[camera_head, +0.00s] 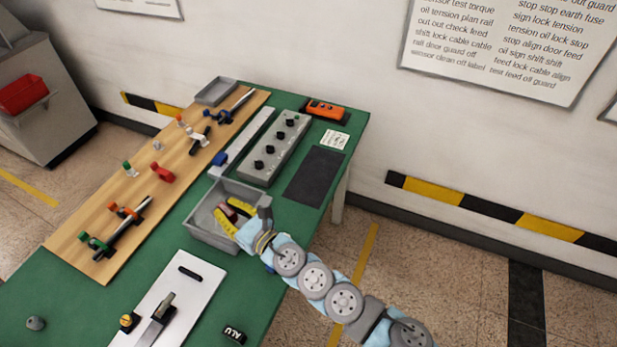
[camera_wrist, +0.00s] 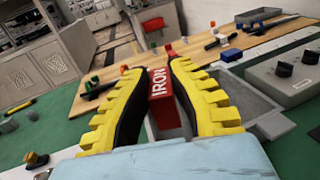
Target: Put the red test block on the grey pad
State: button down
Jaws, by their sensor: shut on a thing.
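The red test block (camera_wrist: 165,112), with "IRON" in white on it, is gripped between the two yellow fingers of my gripper (camera_wrist: 167,100). In the head view my gripper (camera_head: 230,214) is over the grey tray (camera_head: 206,236), and the block between its fingers is small and partly hidden. I cannot tell whether the block touches the tray floor. The dark grey pad (camera_head: 315,176) lies flat and bare on the green table, right of the tray and beyond my gripper.
A grey control box (camera_head: 275,147) with several black knobs stands left of the pad. An orange device (camera_head: 326,110) and a white printed card (camera_head: 335,140) lie behind it. A wooden board (camera_head: 150,185) with fixtures runs along the left. A white plate (camera_head: 190,296) lies in front.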

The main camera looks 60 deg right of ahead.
jog(key=s+d+m+h+b, duration=0.15)
jog(key=s+d+b, duration=0.25)
jog(key=s+d, duration=1.35)
jog(key=b, duration=0.3)
send_over(314, 197)
jog(key=shift+h, duration=0.35)
jog(key=f, duration=0.8)
jog(key=shift+s+a+f, duration=0.3)
jog(key=shift+s+f, duration=0.05)
jog(key=shift+s, duration=0.05)
jog(key=shift+w+d+f+b, duration=0.25)
jog(key=shift+w+f+b, duration=0.1)
jog(key=shift+f, duration=0.35)
jog(key=shift+f+b, duration=0.35)
jog(key=shift+f, duration=1.2)
jog(key=shift+f+b, duration=0.2)
jog(key=shift+b, duration=0.1)
jog(key=c, duration=1.1)
grip_release()
jog(key=shift+w, duration=0.1)
jog(key=shift+c, duration=0.2)
jog(key=shift+r, duration=0.1)
